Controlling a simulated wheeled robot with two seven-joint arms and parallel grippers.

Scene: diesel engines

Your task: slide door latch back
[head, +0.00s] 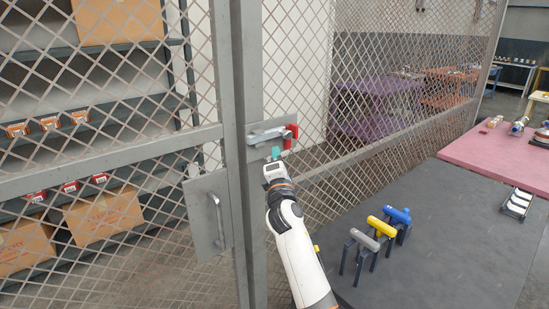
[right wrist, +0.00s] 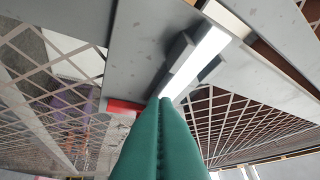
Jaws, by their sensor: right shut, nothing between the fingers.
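The door latch (head: 266,136) is a grey metal bar on a plate at the mesh door's edge, with a red part (head: 291,136) at its right end. In the right wrist view the latch bar (right wrist: 196,62) runs up and right from the fingertips, and the red part (right wrist: 122,106) lies to their left. My right gripper (head: 276,153) is just below the latch in the head view. Its teal fingers (right wrist: 163,102) are shut with nothing between them. The tips overlap the bar's near end in the wrist view; I cannot tell whether they touch. My left gripper is out of view.
The mesh door has a plate with a pull handle (head: 217,220). Shelves with boxes (head: 103,217) stand behind the mesh. At right, a dark table (head: 455,255) holds grey, yellow (head: 382,226) and blue tools on stands. A pink table (head: 490,158) is beyond it.

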